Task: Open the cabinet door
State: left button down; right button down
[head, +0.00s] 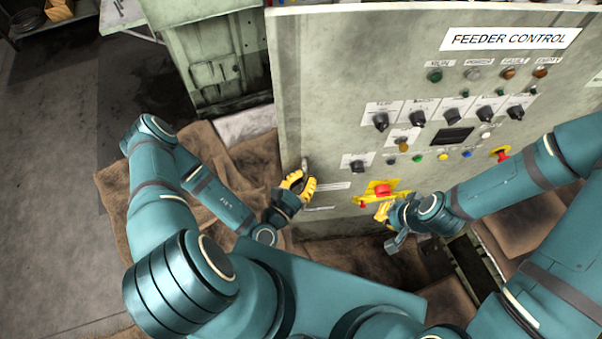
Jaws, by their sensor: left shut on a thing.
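The cabinet door (340,85) is a large grey-green panel labelled "FEEDER CONTROL", filling the upper right of the head view. My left gripper (299,181) has yellow fingers and is shut on this handle. My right gripper (382,211) is just below the red emergency stop button (382,189) on its yellow plate, in front of the panel's lower part. Its fingers are too small to tell open from shut. I cannot tell whether the door is ajar.
The panel carries several black knobs (381,121), coloured lamps (435,75) and a small dark display (452,136). A green machine cabinet (215,60) stands to the left of the door.

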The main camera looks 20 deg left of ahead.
pick_arm(q)
jog(key=shift+s, duration=0.3)
pick_arm(e)
jog(key=shift+s+r, duration=0.1)
jog(key=shift+s, duration=0.15)
pick_arm(q)
jog(key=c, duration=1)
grip_release()
jog(key=shift+s, duration=0.1)
pick_arm(e)
jog(key=shift+a, duration=0.15)
pick_arm(q)
jog(key=v, duration=0.7)
jog(key=shift+s, duration=0.25)
jog(key=shift+s+a, duration=0.1)
pick_arm(e)
jog(key=shift+s, duration=0.1)
